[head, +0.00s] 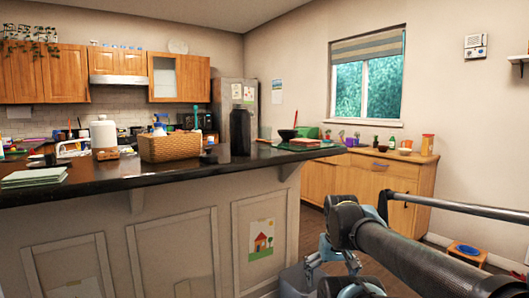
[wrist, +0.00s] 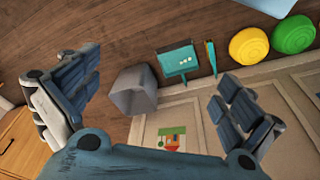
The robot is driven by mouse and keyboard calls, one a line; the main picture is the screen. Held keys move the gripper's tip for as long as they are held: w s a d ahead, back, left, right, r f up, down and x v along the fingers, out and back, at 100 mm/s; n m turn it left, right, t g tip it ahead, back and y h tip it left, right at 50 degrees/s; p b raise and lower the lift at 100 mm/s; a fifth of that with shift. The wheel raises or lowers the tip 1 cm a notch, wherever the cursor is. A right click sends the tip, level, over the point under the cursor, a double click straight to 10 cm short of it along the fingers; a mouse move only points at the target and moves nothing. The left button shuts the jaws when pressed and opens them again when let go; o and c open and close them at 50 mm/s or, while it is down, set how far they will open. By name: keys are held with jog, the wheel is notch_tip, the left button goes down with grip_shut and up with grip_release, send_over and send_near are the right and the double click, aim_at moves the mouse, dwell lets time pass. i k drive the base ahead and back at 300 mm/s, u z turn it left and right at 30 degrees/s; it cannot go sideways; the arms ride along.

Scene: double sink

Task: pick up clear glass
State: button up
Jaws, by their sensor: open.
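I cannot make out a clear glass in either view. The dark island counter (head: 110,182) carries many small items, and some at its far left are too small to tell apart. My gripper (wrist: 158,78) is open and empty in the wrist view, its two fingers spread wide above the wooden floor. In the head view my arm reaches in from the lower right, beside the counter's right end, with the gripper low and partly cut off by the bottom edge.
A wicker basket (head: 177,147), a dark bottle (head: 240,132) and a white canister (head: 103,134) stand on the counter. A grey bin (wrist: 133,92), teal dustpan (wrist: 177,60), and yellow (wrist: 249,46) and green (wrist: 294,34) round objects are below my gripper. A wooden cabinet (head: 385,178) stands behind.

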aim_at(263, 133)
jog(key=u, duration=0.5)
jog(key=k, duration=1.2)
jog(key=z, duration=0.1)
jog(key=i, duration=0.75)
jog(key=z, duration=0.5)
jog(key=i, duration=0.8)
jog(key=u, duration=0.15)
